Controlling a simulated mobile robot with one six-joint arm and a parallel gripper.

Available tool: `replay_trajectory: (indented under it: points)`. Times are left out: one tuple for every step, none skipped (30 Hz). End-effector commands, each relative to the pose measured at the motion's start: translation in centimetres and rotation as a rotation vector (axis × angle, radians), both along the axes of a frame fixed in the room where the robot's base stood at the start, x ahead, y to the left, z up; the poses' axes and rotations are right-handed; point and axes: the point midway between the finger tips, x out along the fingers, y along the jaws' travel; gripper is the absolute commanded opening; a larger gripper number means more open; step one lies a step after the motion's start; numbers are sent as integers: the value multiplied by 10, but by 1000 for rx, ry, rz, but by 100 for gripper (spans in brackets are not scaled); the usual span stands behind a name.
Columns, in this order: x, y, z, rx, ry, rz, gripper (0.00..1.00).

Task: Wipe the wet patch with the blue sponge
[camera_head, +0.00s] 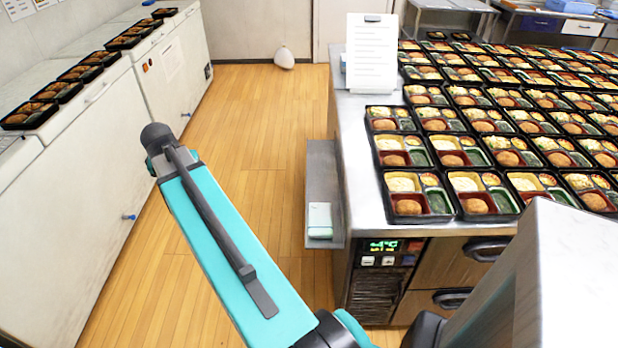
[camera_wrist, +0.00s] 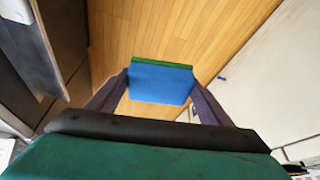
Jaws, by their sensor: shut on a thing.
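In the wrist view, my gripper (camera_wrist: 160,92) is shut on the blue sponge (camera_wrist: 160,80). The sponge has a green layer along its far edge and sits between the two dark fingers. Wooden floor shows behind it, and it touches no surface that I can see. In the head view, my teal arm reaches out over the floor, but the gripper and sponge are hidden from sight. I cannot make out a wet patch in either view.
A steel counter (camera_head: 349,138) on the right holds many filled bento trays and a paper sign (camera_head: 371,55). Its low side shelf (camera_head: 323,170) carries a small white box (camera_head: 320,219). White freezers (camera_head: 100,150) line the left. The wooden floor (camera_head: 262,130) between is mostly clear.

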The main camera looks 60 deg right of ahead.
Motion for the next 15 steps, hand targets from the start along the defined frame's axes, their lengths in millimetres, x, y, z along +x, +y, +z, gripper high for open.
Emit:
replay_trajectory:
  points:
    - [-6,-21,-6,0,2,-57,53]
    - [-10,-31,-9,-1,3,-89,53]
    - [-15,-44,-12,0,1,-132,53]
    - [-20,-54,-15,0,2,-164,53]
    - [-24,-64,-18,0,2,-196,53]
    - [-31,-78,-22,-1,3,-239,53]
    - [-36,-87,-25,0,2,-271,53]
    - [-41,-97,-27,0,2,-302,53]
    - [-48,-110,-31,0,2,-345,53]
    - [-53,-119,-34,0,2,-376,53]
    - [-59,-129,-37,-1,2,-407,53]
    - [-67,-141,-41,0,2,-449,53]
    - [-73,-150,-43,0,2,-480,53]
    - [-79,-159,-46,0,2,-511,53]
    - [-87,-171,-50,-1,2,-553,53]
